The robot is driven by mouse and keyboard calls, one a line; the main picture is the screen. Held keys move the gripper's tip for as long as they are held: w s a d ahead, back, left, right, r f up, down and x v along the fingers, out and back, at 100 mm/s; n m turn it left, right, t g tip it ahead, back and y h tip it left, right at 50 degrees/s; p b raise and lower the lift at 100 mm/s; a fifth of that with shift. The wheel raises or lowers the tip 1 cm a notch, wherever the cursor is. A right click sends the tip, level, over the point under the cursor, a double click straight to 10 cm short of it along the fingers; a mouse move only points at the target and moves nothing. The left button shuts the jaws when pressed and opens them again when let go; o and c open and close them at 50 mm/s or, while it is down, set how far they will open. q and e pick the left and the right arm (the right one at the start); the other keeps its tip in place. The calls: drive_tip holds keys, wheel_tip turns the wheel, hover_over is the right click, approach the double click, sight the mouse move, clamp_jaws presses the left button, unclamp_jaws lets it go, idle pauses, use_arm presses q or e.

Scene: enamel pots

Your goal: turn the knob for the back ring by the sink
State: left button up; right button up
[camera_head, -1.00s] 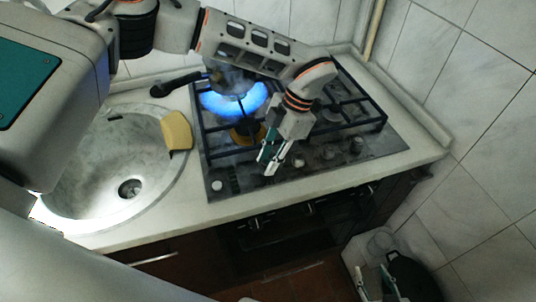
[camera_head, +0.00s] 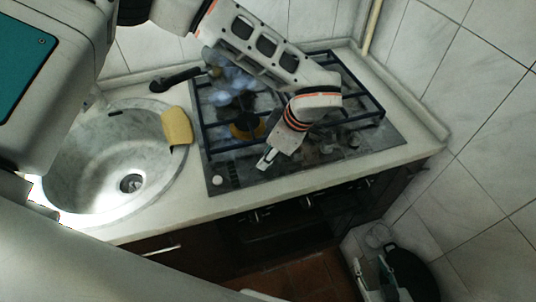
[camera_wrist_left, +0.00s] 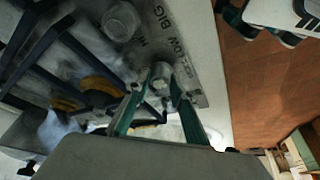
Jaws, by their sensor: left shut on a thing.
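The gas hob (camera_head: 225,160) stands right of the sink, with knobs along its front edge. My left gripper (camera_head: 267,159) reaches down over this edge from above. In the left wrist view its two green-lined fingers (camera_wrist_left: 155,88) are closed on a small grey knob (camera_wrist_left: 161,72). The gripper hides that knob in the head view. The back ring by the sink (camera_head: 232,88) shows faint blue-grey wisps over it.
A pale knob (camera_head: 217,180) sits at the hob's left front corner. A yellow sponge (camera_head: 177,126) lies by the round sink (camera_head: 75,195). A black handle (camera_head: 175,80) sticks out left of the back ring. Tiled walls bound the hob behind and right.

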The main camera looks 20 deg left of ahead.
use_arm(q)
drive_tip(key=shift+m, duration=0.5)
drive_tip(key=shift+t, duration=0.3)
drive_tip(key=o, duration=1.1)
drive_tip(key=v, duration=1.2)
drive_tip(key=shift+s+a, duration=0.1)
